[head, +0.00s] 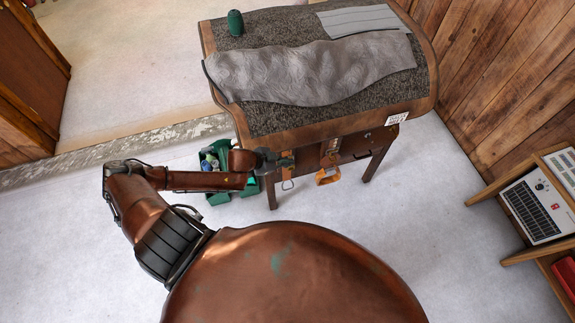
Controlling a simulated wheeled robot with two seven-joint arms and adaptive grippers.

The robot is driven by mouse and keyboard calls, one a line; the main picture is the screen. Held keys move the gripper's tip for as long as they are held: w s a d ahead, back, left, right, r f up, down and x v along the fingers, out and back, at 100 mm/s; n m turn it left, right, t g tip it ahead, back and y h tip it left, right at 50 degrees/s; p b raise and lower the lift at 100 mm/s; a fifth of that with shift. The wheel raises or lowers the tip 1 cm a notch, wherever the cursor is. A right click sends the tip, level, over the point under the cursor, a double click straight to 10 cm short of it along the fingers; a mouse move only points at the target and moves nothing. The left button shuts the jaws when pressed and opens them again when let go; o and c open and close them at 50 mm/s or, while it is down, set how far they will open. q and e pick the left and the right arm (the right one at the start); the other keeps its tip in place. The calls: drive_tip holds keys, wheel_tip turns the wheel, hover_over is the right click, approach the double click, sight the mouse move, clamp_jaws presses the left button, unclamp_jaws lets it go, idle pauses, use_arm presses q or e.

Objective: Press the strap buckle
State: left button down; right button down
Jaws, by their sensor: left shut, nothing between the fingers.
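A brown wooden stand (345,124) with a padded dark top is at the upper middle. Two short straps hang on its front side. The left strap (287,158) is orange-brown and has a pale metal loop (287,184) below it. The right strap (329,150) is tan, with an orange handle-like loop (327,178) at its lower end. Which part is the strap buckle is too small to tell. My left gripper (279,161) is shut and empty, its tips at or very near the left strap; I cannot tell whether they touch. My right gripper is out of view.
A grey cloth (310,70), a striped folded pad (365,20) and a green bottle (235,23) lie or stand on top. A green caddy (218,198) is on the floor behind my left arm. A wooden shelf (520,180) stands at right.

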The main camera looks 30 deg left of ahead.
use_arm(q)
drive_tip(key=shift+w+a+f, duration=0.15)
drive_tip(key=shift+w+f, duration=0.05)
drive_tip(key=shift+f, duration=0.85)
drive_tip(key=shift+w+a+f, duration=0.1)
drive_tip(key=shift+w+f, duration=0.1)
drive_tip(key=shift+f, duration=0.8)
drive_tip(key=shift+s+f, duration=0.1)
drive_tip(key=shift+s+d+f, duration=0.1)
drive_tip(key=shift+d+f, duration=0.05)
